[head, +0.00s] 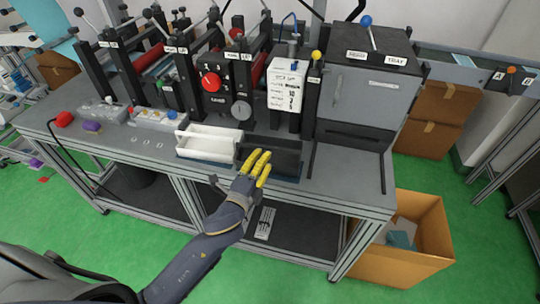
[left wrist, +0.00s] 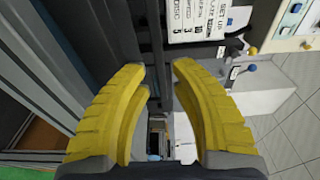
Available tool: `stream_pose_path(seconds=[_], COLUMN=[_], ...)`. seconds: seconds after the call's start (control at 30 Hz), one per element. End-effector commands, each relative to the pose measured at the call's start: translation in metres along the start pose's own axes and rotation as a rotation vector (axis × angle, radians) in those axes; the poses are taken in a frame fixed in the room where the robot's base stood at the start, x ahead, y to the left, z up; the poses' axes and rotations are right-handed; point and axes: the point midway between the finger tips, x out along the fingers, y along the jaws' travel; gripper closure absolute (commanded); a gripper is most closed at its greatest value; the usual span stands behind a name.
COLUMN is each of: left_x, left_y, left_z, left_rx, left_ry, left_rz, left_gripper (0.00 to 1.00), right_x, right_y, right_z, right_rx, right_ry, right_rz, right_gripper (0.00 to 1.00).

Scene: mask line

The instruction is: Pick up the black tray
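The black tray (head: 288,158) sits on the grey bench top near its front edge, right beside a white tray (head: 205,145). My left gripper (head: 258,165), with yellow fingers, is at the front left part of the black tray and hides some of its rim. In the left wrist view the two yellow fingers (left wrist: 158,75) stand apart with a gap between the tips. Dark edges, seemingly of the black tray (left wrist: 150,40), show in line with that gap. I cannot tell whether the fingers touch it. My right gripper is not in view.
A white label box (head: 287,85) and black machine frames with rollers stand behind the trays. A grey cabinet (head: 365,95) stands to the right, with dark rails on the bench before it. A cardboard box (head: 420,245) is on the green floor at right.

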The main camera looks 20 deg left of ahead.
Motion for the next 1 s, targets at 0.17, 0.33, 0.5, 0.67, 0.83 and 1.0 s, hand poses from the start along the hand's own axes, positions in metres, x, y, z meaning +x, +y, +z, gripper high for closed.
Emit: stream_pose_path(seconds=[0.17,0.33,0.5,0.67,0.83,1.0], left_x=[0.007,0.020,0.041,0.055,0.059,0.059], left_y=[-0.001,0.000,0.001,0.001,0.001,0.001], left_z=[0.000,0.000,-0.001,0.000,0.000,0.000], left_rx=[0.000,0.000,0.000,0.000,0.000,0.000], left_ry=[0.000,0.000,0.000,0.000,0.000,0.000], left_rz=[-0.001,-0.002,-0.001,-0.001,-0.001,-0.001], left_gripper=[0.76,0.76,0.76,0.76,0.76,0.76], right_x=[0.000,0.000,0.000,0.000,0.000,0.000], right_y=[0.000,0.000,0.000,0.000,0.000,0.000], right_z=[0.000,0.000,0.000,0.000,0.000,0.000], right_rx=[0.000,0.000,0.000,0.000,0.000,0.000], right_ry=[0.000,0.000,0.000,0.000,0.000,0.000], right_rz=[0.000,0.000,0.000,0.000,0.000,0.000], right_gripper=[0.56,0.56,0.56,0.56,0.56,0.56])
